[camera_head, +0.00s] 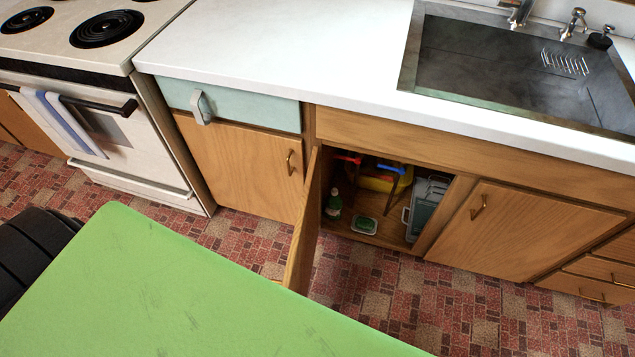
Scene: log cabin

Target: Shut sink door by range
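The sink door (303,225) is a wooden cabinet door under the left end of the sink counter. It stands wide open, swung out toward me and seen nearly edge-on. The open cabinet (384,239) shows a green bottle (333,205), a small green-and-white item (364,225), a yellow item with red and blue handles (378,182) and a grey-green item (421,215) inside. The lower end of the door is hidden behind the green table top. Neither of my grippers is in view.
A green table top (190,290) fills the lower left foreground, close to the open door. The white range (110,120) stands at left. The sink (515,75) is set in the white counter. Another closed door (520,225) is at right. Tiled floor (460,310) is clear at lower right.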

